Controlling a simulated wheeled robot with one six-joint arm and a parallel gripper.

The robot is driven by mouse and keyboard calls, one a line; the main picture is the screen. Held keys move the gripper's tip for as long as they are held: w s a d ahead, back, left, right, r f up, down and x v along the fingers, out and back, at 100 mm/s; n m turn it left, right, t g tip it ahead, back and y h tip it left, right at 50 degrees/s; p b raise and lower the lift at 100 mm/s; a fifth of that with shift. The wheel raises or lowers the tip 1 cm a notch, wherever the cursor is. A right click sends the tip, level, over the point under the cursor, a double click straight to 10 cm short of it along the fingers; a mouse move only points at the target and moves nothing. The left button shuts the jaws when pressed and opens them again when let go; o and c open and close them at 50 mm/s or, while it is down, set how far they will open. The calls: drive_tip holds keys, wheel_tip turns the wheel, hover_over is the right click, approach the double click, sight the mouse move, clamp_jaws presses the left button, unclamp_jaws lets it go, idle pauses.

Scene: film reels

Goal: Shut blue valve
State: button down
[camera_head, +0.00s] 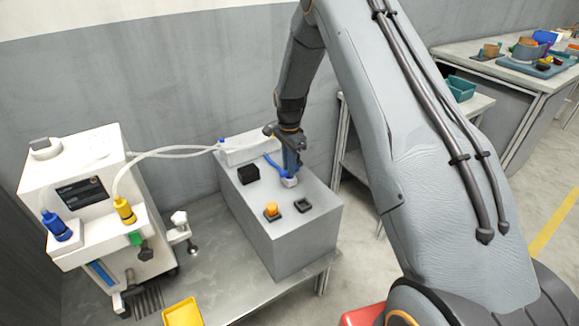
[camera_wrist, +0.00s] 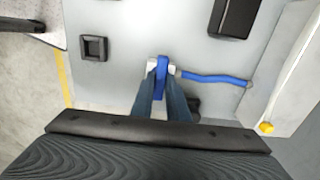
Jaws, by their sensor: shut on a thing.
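The blue valve's handle (camera_wrist: 162,75) stands upright between my fingertips in the wrist view, on a white fitting with a blue hose (camera_wrist: 215,79) running right from it. My gripper (camera_wrist: 160,92) is shut on this handle. In the head view my gripper (camera_head: 291,168) reaches down to the top of the grey box (camera_head: 304,238). The white valve body (camera_head: 290,183) shows under the fingers there, and the blue hose (camera_head: 271,161) runs up and left. The fingers hide most of the handle in the head view.
An orange knob (camera_head: 271,210), a black square socket (camera_head: 303,205) and a black block (camera_head: 249,174) sit on the grey box. A white machine (camera_head: 75,170) with blue and yellow connectors stands at left. A yellow tray (camera_head: 183,313) lies at the front.

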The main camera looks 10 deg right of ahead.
idle(0.5)
drive_tip(key=c, duration=1.7)
unclamp_jaws()
drive_tip(key=shift+r+b, duration=0.45)
drive_tip(key=shift+r, duration=3.45)
